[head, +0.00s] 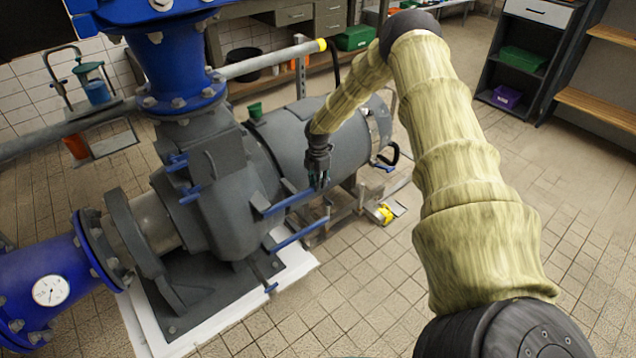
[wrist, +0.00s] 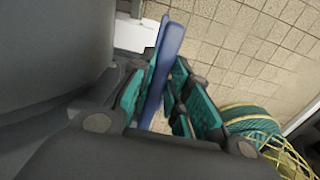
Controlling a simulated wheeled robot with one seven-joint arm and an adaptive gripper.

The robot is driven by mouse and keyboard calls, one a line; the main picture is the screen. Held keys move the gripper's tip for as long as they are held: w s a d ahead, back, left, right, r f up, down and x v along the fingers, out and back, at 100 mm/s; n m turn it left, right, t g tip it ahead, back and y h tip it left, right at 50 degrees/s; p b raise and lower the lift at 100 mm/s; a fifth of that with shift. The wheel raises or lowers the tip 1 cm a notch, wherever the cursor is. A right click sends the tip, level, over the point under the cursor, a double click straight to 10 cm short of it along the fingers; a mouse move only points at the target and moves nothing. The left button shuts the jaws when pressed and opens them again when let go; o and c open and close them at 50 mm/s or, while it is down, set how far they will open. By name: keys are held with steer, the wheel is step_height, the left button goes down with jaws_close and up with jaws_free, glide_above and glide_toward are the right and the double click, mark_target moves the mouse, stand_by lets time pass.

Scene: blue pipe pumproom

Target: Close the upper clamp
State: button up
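The upper clamp's blue handle bar (head: 290,202) sticks out from the side of the grey pump housing, pointing right towards my gripper. A second, lower blue bar (head: 300,235) runs below it. My gripper (head: 319,182) is at the outer end of the upper bar. In the wrist view the blue bar (wrist: 166,60) passes between the green-padded fingers of my gripper (wrist: 168,85). The fingers stand apart with the bar between them, close to the left pad, and floor shows through a gap. The clamp's joint with the housing is partly hidden.
The grey pump (head: 225,190) stands on a white plinth (head: 160,340). A blue pipe with a gauge (head: 50,291) is at the lower left. A yellow object (head: 386,213) lies on the floor right of the pump.

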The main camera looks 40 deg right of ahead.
steer(key=o, duration=0.3)
step_height(320, 180, up, 12)
stand_by(0.8)
stand_by(0.5)
